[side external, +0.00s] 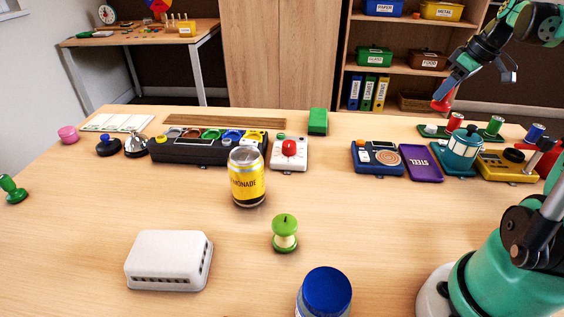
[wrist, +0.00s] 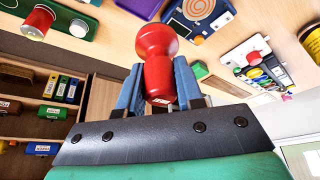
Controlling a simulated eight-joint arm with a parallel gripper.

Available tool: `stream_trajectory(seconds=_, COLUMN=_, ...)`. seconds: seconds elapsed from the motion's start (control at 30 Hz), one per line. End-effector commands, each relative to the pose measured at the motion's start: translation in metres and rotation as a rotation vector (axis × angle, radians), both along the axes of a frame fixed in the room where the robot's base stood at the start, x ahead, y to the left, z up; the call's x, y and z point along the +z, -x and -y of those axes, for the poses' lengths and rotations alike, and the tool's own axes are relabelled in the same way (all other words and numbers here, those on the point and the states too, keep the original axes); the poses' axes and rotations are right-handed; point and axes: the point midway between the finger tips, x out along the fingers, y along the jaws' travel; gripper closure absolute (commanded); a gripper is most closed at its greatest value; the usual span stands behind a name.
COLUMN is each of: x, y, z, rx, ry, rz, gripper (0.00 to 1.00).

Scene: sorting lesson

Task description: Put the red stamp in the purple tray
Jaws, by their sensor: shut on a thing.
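The red stamp (wrist: 157,62) has a round knob and a narrower body. My gripper (wrist: 158,85) is shut on it, with a blue finger on each side. In the side view the red stamp (side external: 444,101) hangs from my gripper (side external: 452,90), raised above the far edge of the table. A flat purple tray (side external: 421,163), lettered with what looks like STEEL, lies on the table nearer the camera and lower in the picture than the stamp. Part of the purple tray (wrist: 141,6) also shows at the top of the wrist view. Nothing is seen on the tray in the side view.
A blue device (side external: 377,157) is left of the tray. A teal lantern-like pot (side external: 463,148) and a yellow device (side external: 508,166) are right. Thread spools on a green holder (side external: 437,132) stand behind.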

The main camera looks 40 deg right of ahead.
Motion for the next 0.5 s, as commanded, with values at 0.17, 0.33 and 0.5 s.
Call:
stream_trajectory(seconds=0.17, x=-0.045, y=-0.001, z=0.001, rx=0.0, ry=0.0, rz=0.0, gripper=1.0)
stream_trajectory(seconds=0.33, x=-0.082, y=-0.001, z=0.001, rx=0.0, ry=0.0, rz=0.0, gripper=1.0)
stream_trajectory(seconds=0.5, x=-0.103, y=-0.001, z=0.001, rx=0.0, ry=0.0, rz=0.0, gripper=1.0)
